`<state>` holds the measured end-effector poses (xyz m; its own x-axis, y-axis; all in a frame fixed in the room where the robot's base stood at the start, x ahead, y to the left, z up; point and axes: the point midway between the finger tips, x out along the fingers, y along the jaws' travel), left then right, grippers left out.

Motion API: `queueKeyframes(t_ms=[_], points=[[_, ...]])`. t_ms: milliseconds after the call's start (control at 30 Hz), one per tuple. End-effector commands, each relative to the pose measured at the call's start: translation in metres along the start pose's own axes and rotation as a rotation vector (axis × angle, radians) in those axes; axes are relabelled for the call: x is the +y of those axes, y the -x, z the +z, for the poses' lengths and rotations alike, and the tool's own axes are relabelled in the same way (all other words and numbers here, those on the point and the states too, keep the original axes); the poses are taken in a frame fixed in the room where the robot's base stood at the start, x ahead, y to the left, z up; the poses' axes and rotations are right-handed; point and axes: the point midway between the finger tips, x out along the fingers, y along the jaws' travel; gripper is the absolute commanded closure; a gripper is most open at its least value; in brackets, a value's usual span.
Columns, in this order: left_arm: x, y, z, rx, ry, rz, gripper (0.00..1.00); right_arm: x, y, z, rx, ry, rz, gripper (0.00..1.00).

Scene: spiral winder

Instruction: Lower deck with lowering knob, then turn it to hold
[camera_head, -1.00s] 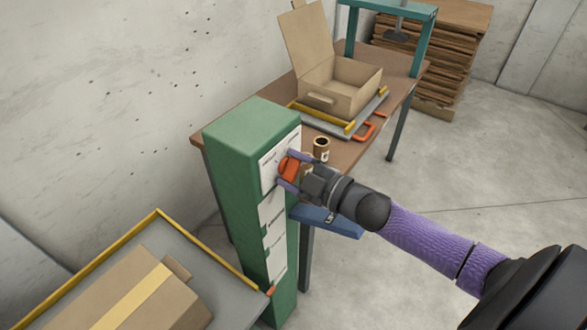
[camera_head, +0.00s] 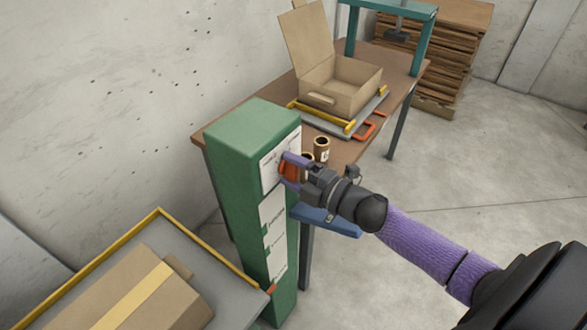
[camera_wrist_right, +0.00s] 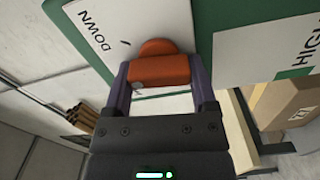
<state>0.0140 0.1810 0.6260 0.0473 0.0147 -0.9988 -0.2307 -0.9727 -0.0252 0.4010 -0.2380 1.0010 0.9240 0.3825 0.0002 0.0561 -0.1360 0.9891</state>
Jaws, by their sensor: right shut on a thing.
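The orange-red lowering knob (camera_head: 288,171) is on the white panel face of the green column (camera_head: 240,135). My right gripper (camera_head: 291,171) is shut on the knob, with one purple finger on either side. In the right wrist view the knob (camera_wrist_right: 160,70) sits between the two fingers (camera_wrist_right: 160,88), beside a label reading DOWN. A grey deck (camera_head: 215,283) with yellow rails stands at the lower left with a closed cardboard box on it. Which deck the knob works cannot be told. My left gripper is not in view.
Behind the column a brown table (camera_head: 235,113) bears an open cardboard box (camera_head: 340,88) on a grey platform with yellow rails. Small brown cups (camera_head: 321,150) stand near the gripper. A blue shelf (camera_head: 335,223) lies below it. The floor to the right is clear.

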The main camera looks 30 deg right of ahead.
Motion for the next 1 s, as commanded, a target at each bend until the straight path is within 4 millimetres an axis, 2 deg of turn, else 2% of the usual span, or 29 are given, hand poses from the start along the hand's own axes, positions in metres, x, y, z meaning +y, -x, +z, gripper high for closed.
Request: queueKeyframes(t_ms=[600,1000], points=[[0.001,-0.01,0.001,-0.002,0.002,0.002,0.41,-0.005,0.0,0.001,0.0,0.563,-0.002,0.85],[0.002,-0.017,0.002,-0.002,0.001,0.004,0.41,-0.006,0.0,0.002,0.001,0.794,-0.002,0.85]])
